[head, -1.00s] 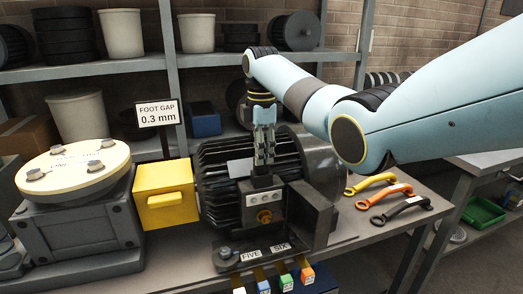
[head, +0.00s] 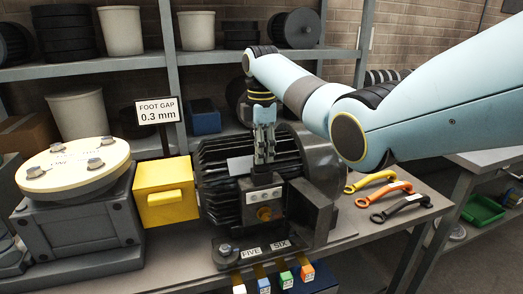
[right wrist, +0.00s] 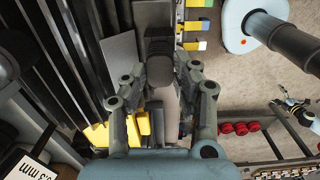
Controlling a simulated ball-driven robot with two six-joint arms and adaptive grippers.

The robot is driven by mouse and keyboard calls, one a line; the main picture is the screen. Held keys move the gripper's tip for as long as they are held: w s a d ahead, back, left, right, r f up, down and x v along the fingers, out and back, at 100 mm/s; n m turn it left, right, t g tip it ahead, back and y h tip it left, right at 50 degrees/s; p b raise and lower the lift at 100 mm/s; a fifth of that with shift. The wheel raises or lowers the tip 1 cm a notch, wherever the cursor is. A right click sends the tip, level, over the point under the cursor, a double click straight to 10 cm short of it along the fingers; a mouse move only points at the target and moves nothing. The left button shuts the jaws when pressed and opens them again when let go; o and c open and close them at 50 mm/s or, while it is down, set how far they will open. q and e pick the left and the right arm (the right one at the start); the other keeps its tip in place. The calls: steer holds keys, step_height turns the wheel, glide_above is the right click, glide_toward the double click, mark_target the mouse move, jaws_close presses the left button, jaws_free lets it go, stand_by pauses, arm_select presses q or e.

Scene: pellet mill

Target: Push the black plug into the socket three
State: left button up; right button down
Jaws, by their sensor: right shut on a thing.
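My right gripper (head: 264,156) points down over the front of the dark finned motor (head: 222,170). It is shut on the black plug (right wrist: 160,62), a dark ribbed piece between the fingers in the right wrist view. In the head view, the plug's dark body (head: 264,180) shows below the fingertips, just above the pale labelled strip (head: 264,195) on the motor's terminal box. I cannot tell whether the plug touches or sits in a socket. The strip's marks are too small to read, so socket three cannot be singled out. My left gripper is out of view.
A yellow box (head: 166,193) and a round-topped grey unit (head: 88,215) stand left of the motor. Yellow, orange and black handled tools (head: 390,190) lie to the right. Coloured tags (head: 285,280) hang at the front edge. A FOOT GAP sign (head: 160,110) stands behind.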

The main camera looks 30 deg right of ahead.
steer(key=shift+c, duration=2.2)
jaws_free()
steer(key=shift+r, duration=0.1)
steer(key=shift+r, duration=3.4)
